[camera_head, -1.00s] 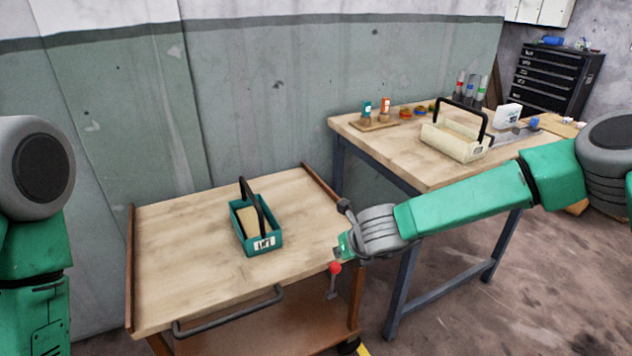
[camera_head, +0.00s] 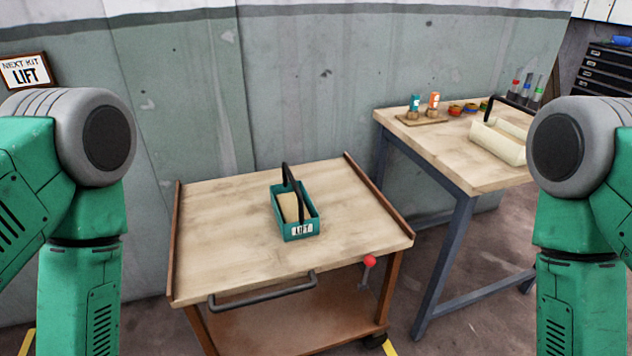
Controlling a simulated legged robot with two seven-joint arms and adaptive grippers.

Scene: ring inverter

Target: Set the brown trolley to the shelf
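The brown trolley (camera_head: 240,243) stands against the wall in the middle of the head view. It has a pale wooden top, brown side rails, a lower deck (camera_head: 285,320) and a dark push handle (camera_head: 262,291) along its front edge. A lever with a red knob (camera_head: 369,262) sits at its front right. A teal tote (camera_head: 297,226) labelled LIFT, with a black handle, stands upright on the top. No shelf is clearly visible. Both my arms show at the picture's sides, apart from the trolley; both grippers are out of view.
A workbench (camera_head: 455,178) with blue-grey legs stands right of the trolley, with a cream tote (camera_head: 497,143) and small bottles on it. A sign (camera_head: 25,71) reading NEXT KIT LIFT hangs at left. A black drawer cabinet (camera_head: 603,75) is far right. Yellow floor lines show near the trolley.

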